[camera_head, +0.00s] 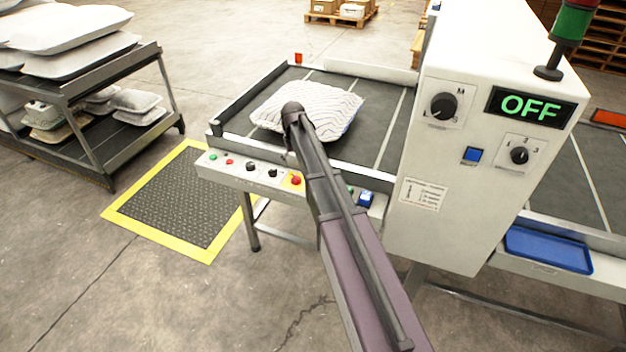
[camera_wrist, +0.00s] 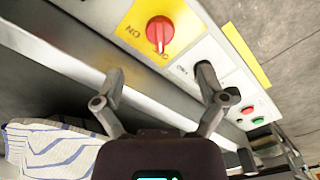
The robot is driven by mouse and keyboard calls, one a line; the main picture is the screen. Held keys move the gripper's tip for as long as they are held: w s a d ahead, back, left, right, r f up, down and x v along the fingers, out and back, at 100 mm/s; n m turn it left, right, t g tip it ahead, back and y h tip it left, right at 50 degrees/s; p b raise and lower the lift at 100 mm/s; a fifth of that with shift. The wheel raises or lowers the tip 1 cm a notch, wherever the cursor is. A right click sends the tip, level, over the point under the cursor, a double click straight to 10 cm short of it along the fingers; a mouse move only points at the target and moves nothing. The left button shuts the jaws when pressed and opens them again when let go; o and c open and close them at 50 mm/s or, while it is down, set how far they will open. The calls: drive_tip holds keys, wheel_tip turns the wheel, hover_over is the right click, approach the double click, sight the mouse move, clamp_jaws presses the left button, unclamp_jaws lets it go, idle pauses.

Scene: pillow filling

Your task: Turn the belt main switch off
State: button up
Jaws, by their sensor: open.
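The red rotary switch (camera_wrist: 160,32) sits on a yellow plate (camera_wrist: 190,22) of the belt's control panel in the wrist view. Its raised grip runs roughly up and down the picture. An upside-down "ON" is on its left; a second label below it is partly unreadable. The switch also shows in the head view (camera_head: 296,180), just left of my arm. My gripper (camera_wrist: 160,82) is open and empty, its two fingertips apart and short of the switch, which lies beyond the gap between them. In the head view my arm hides the gripper.
A striped pillow (camera_head: 312,108) lies on the belt (camera_head: 385,143). Black knobs (camera_head: 261,170) and small green and red buttons (camera_head: 221,158) share the panel. A white cabinet (camera_head: 470,190) at right carries dials and a display (camera_head: 530,107) reading "OFF". A pillow rack (camera_head: 95,110) stands at left.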

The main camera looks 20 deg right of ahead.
sight(296, 177)
drive_tip(key=shift+r+p, duration=3)
drive_tip(key=shift+r, duration=0.35)
drive_tip(key=s+r+p, duration=0.2)
drive_tip(key=s, duration=1)
drive_tip(key=s+r+m+p, duration=0.1)
drive_tip(key=s+r+p, duration=0.2)
drive_tip(key=s, duration=1)
drive_tip(key=shift+s+a, duration=0.2)
drive_tip(key=shift+a, duration=0.15)
drive_tip(key=shift+m, duration=0.3)
drive_tip(key=s, duration=0.4)
